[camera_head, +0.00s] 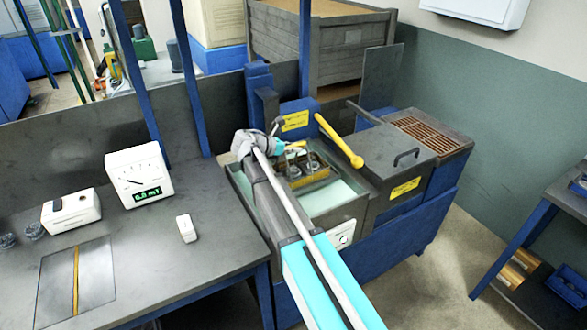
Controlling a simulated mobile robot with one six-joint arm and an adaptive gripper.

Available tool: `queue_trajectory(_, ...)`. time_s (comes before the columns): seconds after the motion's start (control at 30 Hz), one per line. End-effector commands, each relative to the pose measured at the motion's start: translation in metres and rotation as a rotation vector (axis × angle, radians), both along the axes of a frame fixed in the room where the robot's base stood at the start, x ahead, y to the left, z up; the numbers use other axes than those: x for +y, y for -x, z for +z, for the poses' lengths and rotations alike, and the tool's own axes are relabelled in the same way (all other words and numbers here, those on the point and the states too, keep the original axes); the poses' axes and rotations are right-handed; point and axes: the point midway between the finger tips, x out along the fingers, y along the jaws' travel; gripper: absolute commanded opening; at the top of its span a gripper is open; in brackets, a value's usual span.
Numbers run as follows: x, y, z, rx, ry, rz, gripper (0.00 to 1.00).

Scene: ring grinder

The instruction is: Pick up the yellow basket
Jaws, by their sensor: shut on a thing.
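The yellow basket (309,183) is in the open tank (342,212) of the blue and grey machine, at the centre of the head view. It holds grey round parts and shows a yellow bar at its top. My arm reaches in from the bottom of the view. My gripper (291,147) is at the top of the basket, shut on it near the yellow bar. The fingers are small and partly hidden by my wrist. The basket looks roughly level; I cannot tell whether it touches the tank bottom.
A yellow lever (339,141) rises close to the right of the gripper. A grey lid with a handle (404,157) and a brown grate (428,133) lie further right. A bench with a meter (139,175) stands left. Blue posts stand behind.

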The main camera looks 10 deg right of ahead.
Motion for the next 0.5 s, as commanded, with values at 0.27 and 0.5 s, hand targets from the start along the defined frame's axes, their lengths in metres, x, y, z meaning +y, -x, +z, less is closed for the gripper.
queue_trajectory(0.27,0.0,0.0,0.003,0.0,0.001,0.0,0.0)
queue_trajectory(0.5,0.0,0.0,0.013,-0.001,0.002,0.0,0.0)
